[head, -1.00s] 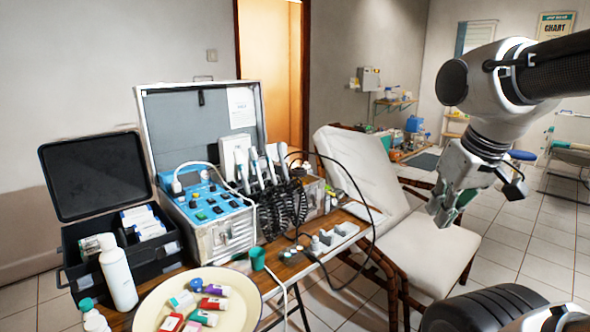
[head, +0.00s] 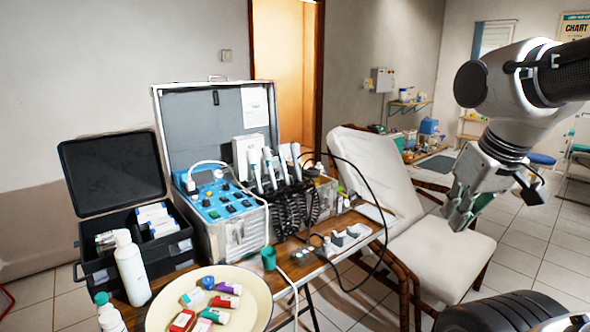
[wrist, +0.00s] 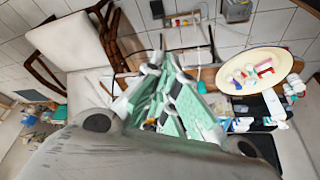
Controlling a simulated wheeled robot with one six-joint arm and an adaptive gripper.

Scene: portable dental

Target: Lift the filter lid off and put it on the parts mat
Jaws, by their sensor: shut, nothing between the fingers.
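My gripper (head: 461,222) hangs in the air at the right of the head view, in front of the chair seat and well apart from the table. In the wrist view its green-padded fingers (wrist: 155,68) are closed together with nothing between them. I cannot make out a filter lid or a parts mat for certain in either view. A grey box (wrist: 237,10) stands on the floor at the top edge of the wrist view. A tray of small items (wrist: 183,21) lies near it. Both are too small to identify surely.
A wooden table holds an open silver case (head: 235,232) with blue panel, an open black case (head: 165,258), a white bottle (head: 132,268) and a cream plate (head: 256,292) with small coloured containers. A white reclining chair (head: 455,245) stands behind my gripper.

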